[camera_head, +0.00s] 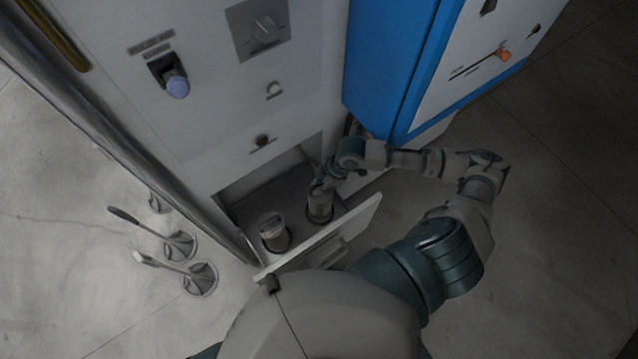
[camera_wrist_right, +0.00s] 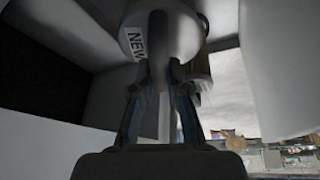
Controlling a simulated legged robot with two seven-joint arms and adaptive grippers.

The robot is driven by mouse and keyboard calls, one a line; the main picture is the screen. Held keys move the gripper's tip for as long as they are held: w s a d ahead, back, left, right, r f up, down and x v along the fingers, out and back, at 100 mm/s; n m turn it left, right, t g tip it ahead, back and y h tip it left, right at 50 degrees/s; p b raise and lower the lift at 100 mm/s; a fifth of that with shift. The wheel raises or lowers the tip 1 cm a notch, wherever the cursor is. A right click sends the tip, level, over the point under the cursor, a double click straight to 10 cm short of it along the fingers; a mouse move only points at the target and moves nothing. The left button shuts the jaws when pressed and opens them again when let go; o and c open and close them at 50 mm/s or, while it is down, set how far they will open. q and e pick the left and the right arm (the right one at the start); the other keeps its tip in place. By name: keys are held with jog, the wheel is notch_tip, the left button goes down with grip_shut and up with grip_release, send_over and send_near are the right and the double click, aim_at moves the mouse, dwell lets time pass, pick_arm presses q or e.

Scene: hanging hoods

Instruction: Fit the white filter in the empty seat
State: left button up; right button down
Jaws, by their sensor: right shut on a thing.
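The white filter, marked "NEW" (camera_wrist_right: 160,38), is in my right gripper (camera_wrist_right: 160,68), whose two fingers are shut on its narrow grip. In the head view this filter (camera_head: 319,209) is upright at the right-hand seat, under my right gripper (camera_head: 319,187). I cannot tell whether it is fully down in the seat. Another filter (camera_head: 274,234), a pale-topped cylinder, stands in the left-hand seat. Part of a cylinder (camera_wrist_right: 199,66) shows behind the held filter in the wrist view. My left gripper is not in view.
A blue cabinet (camera_head: 390,65) stands close to my right arm. Levers (camera_head: 165,256) rise from the floor at the left. The floor at the right is clear.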

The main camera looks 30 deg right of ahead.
jog(key=shift+f+b, duration=0.45)
jog(key=shift+f, duration=1.15)
jog(key=c, duration=1.1)
grip_release()
jog(key=v, duration=0.7)
jog(key=shift+d+r, duration=0.1)
jog(key=shift+r, duration=0.1)
